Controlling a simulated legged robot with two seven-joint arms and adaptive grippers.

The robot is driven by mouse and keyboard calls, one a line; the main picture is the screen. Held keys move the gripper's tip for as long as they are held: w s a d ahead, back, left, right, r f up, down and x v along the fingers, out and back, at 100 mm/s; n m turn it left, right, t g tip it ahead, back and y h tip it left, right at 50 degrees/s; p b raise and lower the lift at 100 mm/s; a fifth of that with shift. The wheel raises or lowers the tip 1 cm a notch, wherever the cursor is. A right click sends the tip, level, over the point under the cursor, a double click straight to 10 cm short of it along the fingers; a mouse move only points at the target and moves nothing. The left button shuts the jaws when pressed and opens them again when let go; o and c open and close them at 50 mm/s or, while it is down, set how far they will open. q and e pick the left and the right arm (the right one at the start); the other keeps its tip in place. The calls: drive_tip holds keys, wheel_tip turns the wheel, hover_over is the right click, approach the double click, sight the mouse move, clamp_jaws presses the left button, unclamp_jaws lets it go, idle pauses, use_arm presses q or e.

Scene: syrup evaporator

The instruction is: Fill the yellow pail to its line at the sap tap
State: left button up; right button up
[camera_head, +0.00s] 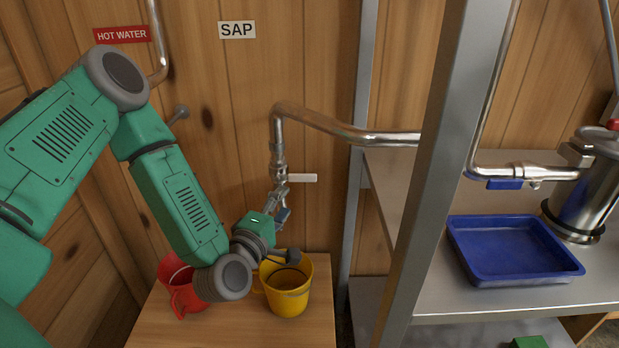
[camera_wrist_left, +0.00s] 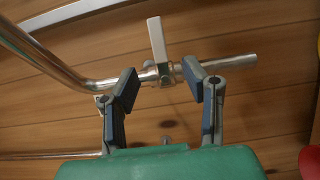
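The yellow pail (camera_head: 291,299) stands upright on the wooden stand below the sap tap (camera_head: 279,165); a dark line runs around it. My wrist hides part of its mouth, and I cannot tell what is inside. The tap's white lever (camera_head: 302,178) points right in the head view; it also shows in the left wrist view (camera_wrist_left: 157,38). My left gripper (camera_head: 280,200) is at the tap's spout, just below the lever. In the left wrist view its fingers (camera_wrist_left: 160,87) are apart with nothing gripped, the tap pipe (camera_wrist_left: 240,62) just past the tips. My right gripper is out of view.
A red pail (camera_head: 185,299) stands left of the yellow one, partly behind my left arm. A grey shelf post (camera_head: 425,180) rises to the right. A blue tray (camera_head: 512,250) and a metal vessel (camera_head: 585,200) stand on the shelf. Signs read SAP (camera_head: 237,30) and HOT WATER (camera_head: 122,35).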

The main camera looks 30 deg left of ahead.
sight(304, 180)
use_arm(q)
drive_tip(key=w, duration=0.9)
drive_tip(key=shift+w+a+r, duration=0.15)
drive_tip(key=shift+w+a, duration=0.15)
drive_tip(key=shift+w, duration=0.05)
drive_tip(key=shift+w+a, duration=0.2)
drive_tip(key=shift+w, duration=0.3)
drive_tip(key=shift+a, duration=0.35)
drive_tip(key=shift+d, duration=0.1)
clamp_jaws()
drive_tip(key=shift+d, duration=0.15)
